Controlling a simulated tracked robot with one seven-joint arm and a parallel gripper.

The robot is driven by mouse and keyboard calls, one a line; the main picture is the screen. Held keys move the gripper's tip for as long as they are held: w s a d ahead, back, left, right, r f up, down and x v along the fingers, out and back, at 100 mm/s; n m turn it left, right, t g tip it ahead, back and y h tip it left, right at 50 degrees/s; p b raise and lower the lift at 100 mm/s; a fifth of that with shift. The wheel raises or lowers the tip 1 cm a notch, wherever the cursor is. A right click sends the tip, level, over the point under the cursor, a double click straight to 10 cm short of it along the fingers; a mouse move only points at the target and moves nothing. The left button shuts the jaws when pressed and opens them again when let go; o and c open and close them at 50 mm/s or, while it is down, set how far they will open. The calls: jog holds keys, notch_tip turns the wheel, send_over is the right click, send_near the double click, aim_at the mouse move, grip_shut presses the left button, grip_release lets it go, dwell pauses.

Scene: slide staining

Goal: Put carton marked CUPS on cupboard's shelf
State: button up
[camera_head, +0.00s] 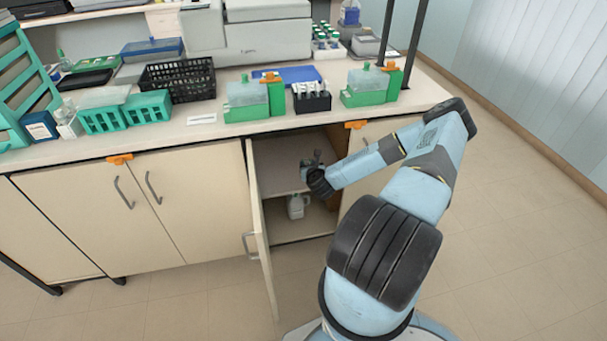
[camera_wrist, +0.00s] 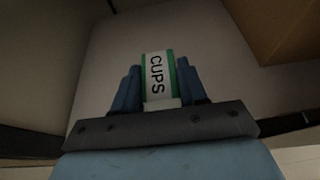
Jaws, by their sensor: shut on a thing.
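The carton marked CUPS (camera_wrist: 158,76), white and green, sits between the two blue fingers of my gripper (camera_wrist: 159,82) in the wrist view. My gripper is shut on it. In the head view my gripper (camera_head: 311,166) reaches through the open front of the cupboard, over its upper shelf (camera_head: 272,168); the carton is too small and covered there to make out clearly. The pale shelf (camera_wrist: 108,70) lies around the carton in the wrist view. Whether the carton touches the shelf I cannot tell.
The open cupboard door (camera_head: 258,220) stands to the left of my arm. A brown surface (camera_wrist: 275,25), box or side wall, is at the right inside. A white jug (camera_head: 296,206) stands on the lower level. The counter above (camera_head: 205,130) overhangs; the shelf's left part looks clear.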

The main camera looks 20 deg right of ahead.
jog(key=w+f, duration=0.2)
jog(key=f, duration=0.1)
jog(key=w+a+f, duration=0.1)
jog(key=shift+w+a+f, duration=0.1)
jog(key=shift+w+f, duration=0.2)
jog(key=shift+f, duration=0.1)
jog(key=shift+w+f, duration=0.1)
jog(key=shift+f, duration=1.5)
jog(key=o, duration=1)
jog(key=shift+o, duration=0.2)
jog(key=v, duration=1.2)
